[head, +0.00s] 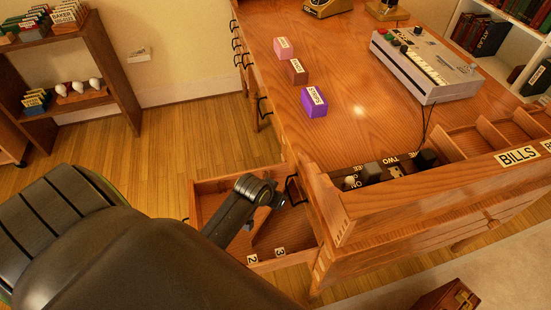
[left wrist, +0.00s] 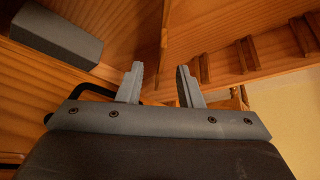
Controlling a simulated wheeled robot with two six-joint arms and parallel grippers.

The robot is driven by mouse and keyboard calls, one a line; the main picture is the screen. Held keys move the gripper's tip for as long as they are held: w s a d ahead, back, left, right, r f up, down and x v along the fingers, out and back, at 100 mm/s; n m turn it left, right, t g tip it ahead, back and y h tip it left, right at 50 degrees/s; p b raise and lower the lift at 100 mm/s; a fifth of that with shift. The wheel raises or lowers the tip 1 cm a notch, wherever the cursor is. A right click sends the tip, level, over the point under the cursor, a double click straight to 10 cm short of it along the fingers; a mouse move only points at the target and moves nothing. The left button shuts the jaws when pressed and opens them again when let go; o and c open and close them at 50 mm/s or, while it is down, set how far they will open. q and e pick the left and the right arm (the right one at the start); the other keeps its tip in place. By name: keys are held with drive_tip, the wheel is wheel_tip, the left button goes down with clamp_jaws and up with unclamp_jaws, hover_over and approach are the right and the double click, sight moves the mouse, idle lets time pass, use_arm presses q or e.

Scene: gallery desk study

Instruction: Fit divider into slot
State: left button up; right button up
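An open wooden drawer (head: 197,208) sticks out from the desk's left side. White labels "2" (head: 252,259) and "3" (head: 280,252) are on its near wall. My left gripper (head: 276,198) is over the drawer, close to the desk side. In the left wrist view its two fingers (left wrist: 160,84) are apart. A thin wooden edge (left wrist: 164,40) shows beyond the gap between them; I cannot tell whether it is the divider or part of the drawer. Several short wooden ribs (left wrist: 242,55) line a panel at the right. My right gripper is not in view.
The desk top (head: 370,120) carries a pink block (head: 283,48), a brown block (head: 298,72), a purple block (head: 314,103) and a grey device (head: 425,65). A raised compartment front labelled "BILLS" (head: 517,156) borders the desk. A grey block (left wrist: 57,35) shows in the wrist view.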

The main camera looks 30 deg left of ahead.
use_arm(q)
drive_tip(key=shift+b+x, duration=0.35)
drive_tip(key=shift+x, duration=1.95)
drive_tip(key=shift+s, duration=0.2)
drive_tip(key=shift+c, duration=0.4)
clamp_jaws()
